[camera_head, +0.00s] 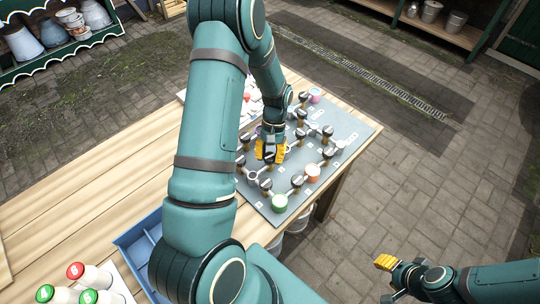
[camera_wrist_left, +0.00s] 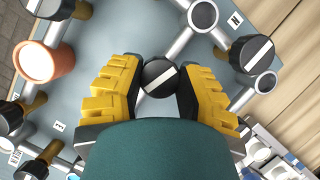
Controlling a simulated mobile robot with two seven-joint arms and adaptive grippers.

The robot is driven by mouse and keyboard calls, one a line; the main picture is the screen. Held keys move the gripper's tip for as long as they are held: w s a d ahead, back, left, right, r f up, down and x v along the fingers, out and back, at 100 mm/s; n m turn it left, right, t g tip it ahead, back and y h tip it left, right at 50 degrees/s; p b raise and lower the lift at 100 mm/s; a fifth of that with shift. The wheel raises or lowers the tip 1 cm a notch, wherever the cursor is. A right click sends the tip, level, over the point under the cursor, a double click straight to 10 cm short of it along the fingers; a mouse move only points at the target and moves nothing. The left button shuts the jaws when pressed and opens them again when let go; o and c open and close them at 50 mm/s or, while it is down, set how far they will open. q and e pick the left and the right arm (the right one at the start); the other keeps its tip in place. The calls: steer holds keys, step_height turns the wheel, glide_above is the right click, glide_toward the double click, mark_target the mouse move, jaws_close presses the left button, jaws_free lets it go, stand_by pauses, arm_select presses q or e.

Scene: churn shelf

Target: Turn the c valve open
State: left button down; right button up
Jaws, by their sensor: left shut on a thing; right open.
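A grey board (camera_head: 352,125) on the wooden table carries pale pipes and several black valve knobs with white stripes. My left gripper (camera_head: 270,152) reaches down over the board's left part. In the left wrist view, its yellow fingers (camera_wrist_left: 158,88) are shut around a round black knob (camera_wrist_left: 160,72), whose white stripe runs diagonally. The small board labels are hard to read, so I cannot tell whether this knob is the c valve. My right gripper (camera_head: 388,279) is open and empty at the lower right, away from the board.
A green pot (camera_head: 280,203), an orange pot (camera_head: 312,173) and a pink pot (camera_head: 315,96) stand on the board. More knobs, such as one at the wrist view's right (camera_wrist_left: 252,54), stand close around. A blue tray (camera_head: 128,237) lies front left.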

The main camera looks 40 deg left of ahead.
arm_select(q)
steer(key=shift+s+f+n+h, duration=0.15)
steer(key=shift+n+h, duration=0.35)
steer(key=shift+n, duration=1)
steer(key=shift+t, duration=0.3)
steer(key=c, duration=0.5)
jaws_free()
steer(key=shift+c, duration=0.2)
steer(key=shift+r, duration=0.2)
steer(key=shift+w+a+r, duration=0.1)
steer(key=shift+w+r, duration=0.15)
steer(key=v, duration=1.1)
